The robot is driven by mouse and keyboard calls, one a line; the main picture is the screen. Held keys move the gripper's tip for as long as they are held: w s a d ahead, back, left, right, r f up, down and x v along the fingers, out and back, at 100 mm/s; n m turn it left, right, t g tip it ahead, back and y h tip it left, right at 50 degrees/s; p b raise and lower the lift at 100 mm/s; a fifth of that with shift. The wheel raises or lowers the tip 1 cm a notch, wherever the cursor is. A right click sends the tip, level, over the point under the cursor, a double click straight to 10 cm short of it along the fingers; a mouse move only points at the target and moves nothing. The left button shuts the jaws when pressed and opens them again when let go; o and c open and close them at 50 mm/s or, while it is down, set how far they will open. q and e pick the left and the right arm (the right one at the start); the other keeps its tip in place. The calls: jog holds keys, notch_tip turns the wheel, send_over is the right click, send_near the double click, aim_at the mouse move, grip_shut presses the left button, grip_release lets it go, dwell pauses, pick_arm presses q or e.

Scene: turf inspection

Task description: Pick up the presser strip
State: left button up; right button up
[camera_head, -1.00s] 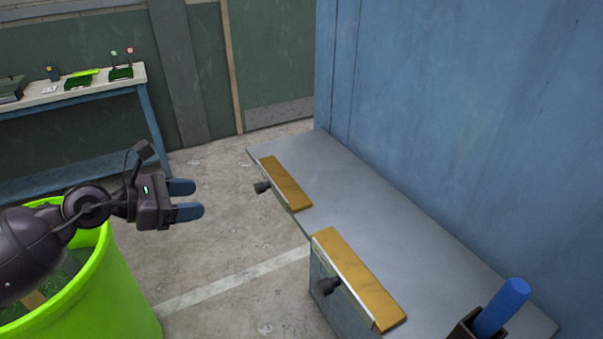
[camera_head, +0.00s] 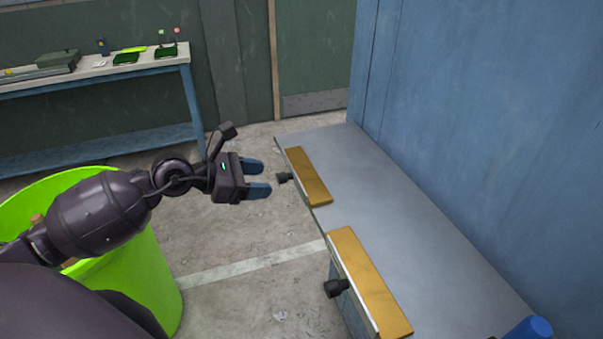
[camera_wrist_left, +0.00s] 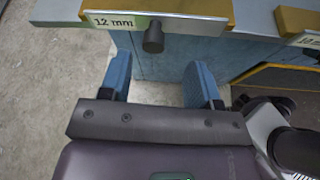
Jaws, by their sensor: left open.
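Two yellow-brown strips with pale front faces and black knobs lie along the bench's left edge. The far strip (camera_head: 309,177) has its knob (camera_head: 285,177) just right of my open, empty left gripper (camera_head: 262,178). The near strip (camera_head: 369,284) has its knob (camera_head: 336,288) lower in the head view. In the left wrist view, the far strip (camera_wrist_left: 190,10) bears a "12 mm" label, and its knob (camera_wrist_left: 153,38) lies ahead, between the lines of the two blue fingers (camera_wrist_left: 158,82), not gripped. The second strip (camera_wrist_left: 297,22) is partly cut off at right, its label hard to read. My right gripper is not in view.
The grey bench top (camera_head: 400,200) is mostly bare, against a blue wall panel (camera_head: 460,130). A blue cylinder (camera_head: 527,329) shows at its near end. A green bin (camera_head: 150,280) stands under my left arm. A side table (camera_head: 100,68) with small items stands at the back left.

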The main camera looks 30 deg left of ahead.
aim_at(279, 174)
pick_arm(q)
jog(key=x, duration=0.4)
jog(key=shift+w+a+r, duration=0.2)
jog(key=shift+w, duration=0.15)
jog(key=shift+w+d+f, duration=0.3)
jog(key=shift+w+d, duration=0.05)
jog(key=shift+w, duration=0.1)
grip_shut()
